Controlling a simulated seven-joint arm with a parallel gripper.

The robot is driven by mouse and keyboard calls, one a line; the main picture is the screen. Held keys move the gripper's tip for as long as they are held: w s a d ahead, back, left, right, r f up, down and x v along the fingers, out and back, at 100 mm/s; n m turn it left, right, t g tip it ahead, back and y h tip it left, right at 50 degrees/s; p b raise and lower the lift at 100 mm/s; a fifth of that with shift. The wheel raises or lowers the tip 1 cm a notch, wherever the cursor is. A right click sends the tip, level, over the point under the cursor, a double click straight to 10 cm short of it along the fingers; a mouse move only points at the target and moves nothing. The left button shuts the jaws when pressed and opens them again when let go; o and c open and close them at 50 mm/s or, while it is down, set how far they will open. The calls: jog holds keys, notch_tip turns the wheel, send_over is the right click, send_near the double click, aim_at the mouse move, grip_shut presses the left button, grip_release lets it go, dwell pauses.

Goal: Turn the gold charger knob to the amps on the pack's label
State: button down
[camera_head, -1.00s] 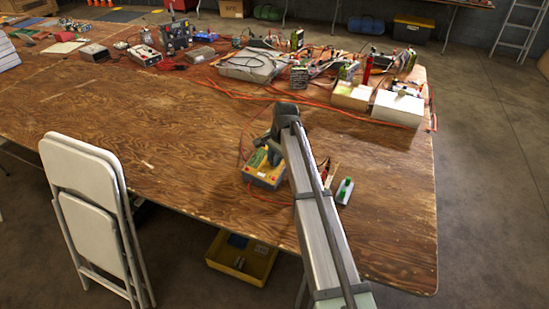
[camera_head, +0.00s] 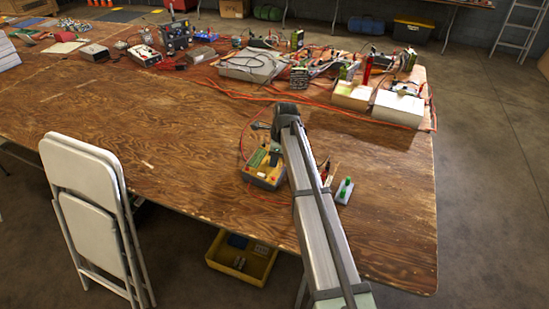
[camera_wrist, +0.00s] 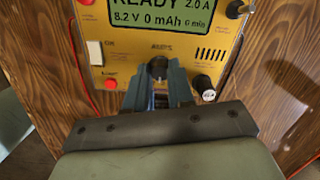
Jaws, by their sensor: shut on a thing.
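The gold charger (camera_wrist: 120,52) fills the upper part of the wrist view and also shows on the table in the head view (camera_head: 262,178). Its green screen (camera_wrist: 150,14) reads READY, 2.0 A, 8.2 V, 0 mAh. A dark knob (camera_wrist: 158,66) sits below the screen under a small label. My gripper (camera_wrist: 159,82) is shut on this knob, one blue finger on each side. The fingers hide the knob's sides. I cannot make out a pack label in either view.
On the charger, a black knob with a pale end (camera_wrist: 203,83) stands close right of my fingers, and a red button (camera_wrist: 111,84) is to the left. A white block with green parts (camera_head: 345,190) lies right of my arm. Red cables cross the table.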

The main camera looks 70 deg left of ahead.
aim_at(281, 167)
jog(key=shift+m, duration=1.6)
jog(key=c, duration=1)
grip_release()
jog(key=shift+r, duration=0.1)
jog(key=r, duration=0.4)
jog(key=w+d+r, duration=0.1)
jog(key=r, duration=0.8)
jog(key=shift+w+d+r, duration=0.2)
jog(key=shift+w+d, duration=0.15)
jog(key=shift+d, duration=0.05)
